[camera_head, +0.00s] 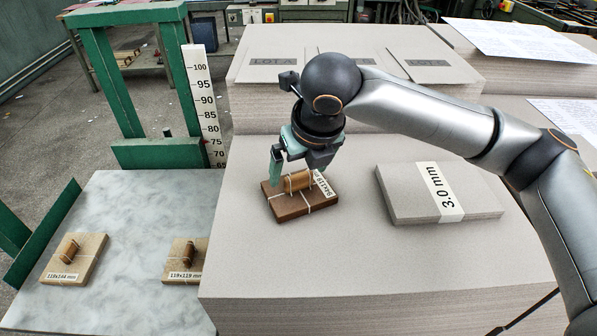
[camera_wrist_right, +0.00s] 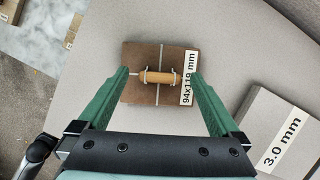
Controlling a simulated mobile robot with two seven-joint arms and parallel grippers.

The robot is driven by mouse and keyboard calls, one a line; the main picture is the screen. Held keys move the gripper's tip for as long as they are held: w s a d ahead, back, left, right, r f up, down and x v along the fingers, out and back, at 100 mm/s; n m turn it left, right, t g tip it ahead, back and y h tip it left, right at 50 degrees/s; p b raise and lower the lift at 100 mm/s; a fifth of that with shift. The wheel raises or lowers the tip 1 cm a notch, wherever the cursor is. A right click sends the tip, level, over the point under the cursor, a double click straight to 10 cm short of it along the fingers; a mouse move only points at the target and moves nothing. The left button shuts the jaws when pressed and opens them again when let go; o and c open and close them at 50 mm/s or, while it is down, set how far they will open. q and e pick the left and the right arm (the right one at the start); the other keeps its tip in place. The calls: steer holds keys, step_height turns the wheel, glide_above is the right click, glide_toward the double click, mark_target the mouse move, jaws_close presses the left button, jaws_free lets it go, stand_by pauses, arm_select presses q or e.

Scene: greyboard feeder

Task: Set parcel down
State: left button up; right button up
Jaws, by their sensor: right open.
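The parcel (camera_head: 290,209) is a flat brown block tied with string, with a wooden toggle handle (camera_head: 299,181) on top and a 94x119 mm label. It lies flat on the big grey board stack (camera_head: 300,258). In the right wrist view the parcel (camera_wrist_right: 134,91) sits ahead of my right gripper (camera_wrist_right: 160,88). The green fingers of my right gripper (camera_head: 297,176) are apart, one at each end of the toggle. I cannot tell whether they touch it. My left gripper is not in view.
A bundle labelled 3.0 mm (camera_head: 405,195) lies to the parcel's right. Taller board stacks (camera_head: 290,107) stand behind. The stack's front is clear.

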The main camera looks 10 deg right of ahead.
steer(key=v, duration=1)
steer(key=shift+p, duration=0.35)
